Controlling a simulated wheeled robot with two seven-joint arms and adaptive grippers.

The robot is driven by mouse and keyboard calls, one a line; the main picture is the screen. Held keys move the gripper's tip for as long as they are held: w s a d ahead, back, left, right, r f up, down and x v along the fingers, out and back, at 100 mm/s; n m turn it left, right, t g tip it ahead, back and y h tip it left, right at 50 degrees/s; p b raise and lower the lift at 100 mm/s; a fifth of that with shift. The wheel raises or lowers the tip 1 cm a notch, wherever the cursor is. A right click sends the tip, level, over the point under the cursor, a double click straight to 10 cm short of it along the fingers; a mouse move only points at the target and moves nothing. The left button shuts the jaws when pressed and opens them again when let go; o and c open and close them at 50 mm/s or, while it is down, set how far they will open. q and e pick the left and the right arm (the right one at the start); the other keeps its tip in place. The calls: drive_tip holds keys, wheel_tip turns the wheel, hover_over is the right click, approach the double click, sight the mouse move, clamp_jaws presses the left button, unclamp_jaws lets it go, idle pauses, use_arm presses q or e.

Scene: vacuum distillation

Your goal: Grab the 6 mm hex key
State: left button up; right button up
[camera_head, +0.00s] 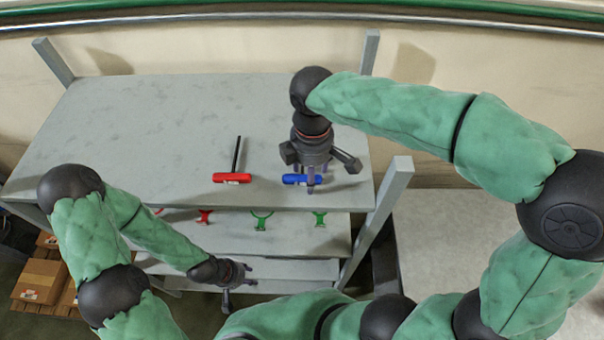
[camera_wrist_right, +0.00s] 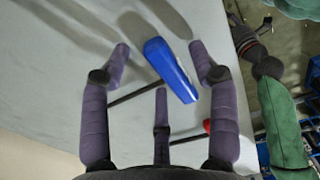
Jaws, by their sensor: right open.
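Two T-handled hex keys lie on the grey shelf top, one with a red handle (camera_head: 232,178) and one with a blue handle (camera_head: 296,180). No size marking is readable, so I cannot tell which is 6 mm. My right gripper (camera_head: 314,172) is open and points down over the blue handle, hiding part of it in the head view. In the right wrist view the blue handle (camera_wrist_right: 170,70) lies between the spread fingers, with no clear contact. The red handle (camera_wrist_right: 207,126) is partly behind a finger. My left gripper (camera_head: 232,283) is low, away from the keys, with fingers spread and empty.
The grey shelf top (camera_head: 130,120) is clear to the left and behind the keys. Red and green clamp-like items (camera_head: 262,220) lie on the shelf below. A grey post (camera_head: 385,205) rises at the front right corner. Cardboard boxes (camera_head: 40,280) stand at lower left.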

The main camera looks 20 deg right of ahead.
clamp_jaws()
drive_tip(key=shift+r, duration=0.1)
